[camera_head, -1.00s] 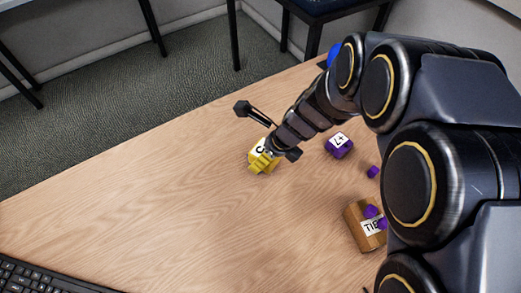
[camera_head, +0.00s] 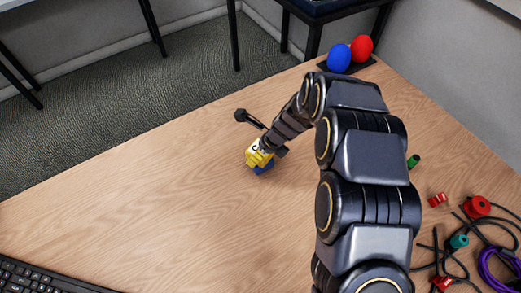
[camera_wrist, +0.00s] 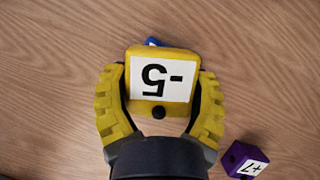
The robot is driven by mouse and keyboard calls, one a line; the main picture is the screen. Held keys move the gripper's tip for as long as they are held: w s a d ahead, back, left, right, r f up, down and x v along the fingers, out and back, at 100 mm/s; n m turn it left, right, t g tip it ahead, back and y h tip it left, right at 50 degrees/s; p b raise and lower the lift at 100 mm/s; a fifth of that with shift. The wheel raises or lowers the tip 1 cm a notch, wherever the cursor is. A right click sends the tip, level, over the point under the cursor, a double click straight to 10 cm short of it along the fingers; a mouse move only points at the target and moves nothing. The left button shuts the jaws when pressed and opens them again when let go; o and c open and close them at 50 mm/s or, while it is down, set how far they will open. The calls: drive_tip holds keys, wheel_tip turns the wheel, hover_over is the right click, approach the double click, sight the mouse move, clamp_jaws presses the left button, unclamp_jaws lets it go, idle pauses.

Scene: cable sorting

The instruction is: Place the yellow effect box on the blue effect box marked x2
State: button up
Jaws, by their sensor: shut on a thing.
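The yellow effect box (camera_head: 258,155) has a white label reading -5, which appears upside down in the wrist view (camera_wrist: 163,92). My gripper (camera_head: 268,148) is shut on it, with a yellow-padded finger on each side in the wrist view (camera_wrist: 161,80). A blue box (camera_head: 264,169) shows just below the yellow box in the head view. In the wrist view, only a small blue piece (camera_wrist: 153,42) shows past the yellow box's far edge. Its marking is hidden. I cannot tell whether the two boxes touch.
Blue (camera_head: 339,58) and red (camera_head: 361,48) rounded objects stand at the far table corner. Cables and connectors (camera_head: 460,241) lie at right. Table to the left is clear; a keyboard (camera_head: 40,280) is at front left.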

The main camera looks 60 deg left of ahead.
drive_tip(key=shift+f, duration=0.1)
drive_tip(key=o, duration=1.2)
drive_tip(key=v, duration=1.2)
